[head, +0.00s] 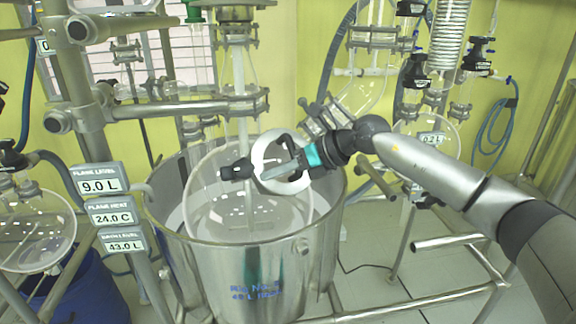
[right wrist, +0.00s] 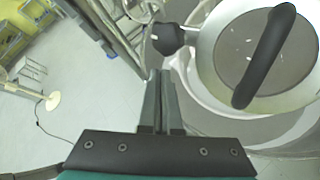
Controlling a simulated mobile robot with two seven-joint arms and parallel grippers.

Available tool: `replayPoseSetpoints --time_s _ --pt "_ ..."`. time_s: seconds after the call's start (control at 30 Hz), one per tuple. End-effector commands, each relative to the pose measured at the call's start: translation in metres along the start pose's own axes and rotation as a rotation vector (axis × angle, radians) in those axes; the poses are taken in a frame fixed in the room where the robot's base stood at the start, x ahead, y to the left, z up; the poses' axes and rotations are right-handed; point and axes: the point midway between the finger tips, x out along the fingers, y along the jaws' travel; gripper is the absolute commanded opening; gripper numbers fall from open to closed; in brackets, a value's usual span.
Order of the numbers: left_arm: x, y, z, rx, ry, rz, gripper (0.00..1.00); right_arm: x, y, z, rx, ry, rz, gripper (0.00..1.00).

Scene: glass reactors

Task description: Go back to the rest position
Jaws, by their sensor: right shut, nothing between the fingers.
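My right gripper (head: 268,175) reaches in from the right over the steel bath pot. It is shut and empty, with its narrow fingers together in the right wrist view (right wrist: 160,78). A black knob (head: 236,171) lies just beyond the fingertips; it also shows in the right wrist view (right wrist: 168,38). A pale ring (head: 256,154) sits behind the fingers in the head view. In the right wrist view the ring (right wrist: 206,62) has a black bar handle (right wrist: 265,55) across it. Whether the fingers touch the knob or ring, I cannot tell. My left gripper is not in view.
The steel pot (head: 245,290) holds a large glass vessel (head: 215,215). Readout signs (head: 100,178) and steel rails (head: 185,110) stand left. Glassware (head: 355,95) and a frame (head: 405,245) stand behind and right. Open floor (right wrist: 75,90) shows in the right wrist view.

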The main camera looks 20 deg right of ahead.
Motion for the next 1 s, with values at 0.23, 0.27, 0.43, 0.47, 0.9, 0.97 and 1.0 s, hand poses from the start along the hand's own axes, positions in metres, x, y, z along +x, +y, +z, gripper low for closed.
replayPoseSetpoints --time_s 0.23,0.27,0.43,0.47,0.9,0.97,1.0 --pt "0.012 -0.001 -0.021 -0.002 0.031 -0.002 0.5 -0.032 0.022 -0.001 -0.002 -0.001 -0.001 0.0" --pt "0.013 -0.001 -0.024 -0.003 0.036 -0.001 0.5 -0.035 0.025 -0.001 -0.002 0.0 -0.002 0.0" --pt "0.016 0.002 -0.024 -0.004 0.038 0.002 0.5 -0.05 0.036 -0.001 0.0 -0.001 0.0 0.0" --pt "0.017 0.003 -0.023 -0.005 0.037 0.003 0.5 -0.052 0.037 -0.001 0.0 0.0 0.0 0.0" --pt "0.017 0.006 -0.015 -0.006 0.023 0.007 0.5 -0.025 0.087 0.003 0.095 -0.118 0.184 0.0" --pt "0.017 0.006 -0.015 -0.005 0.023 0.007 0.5 -0.015 0.109 0.007 0.168 -0.191 0.277 0.0" --pt "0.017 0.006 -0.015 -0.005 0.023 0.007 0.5 -0.009 0.123 0.01 0.229 -0.244 0.339 0.0"
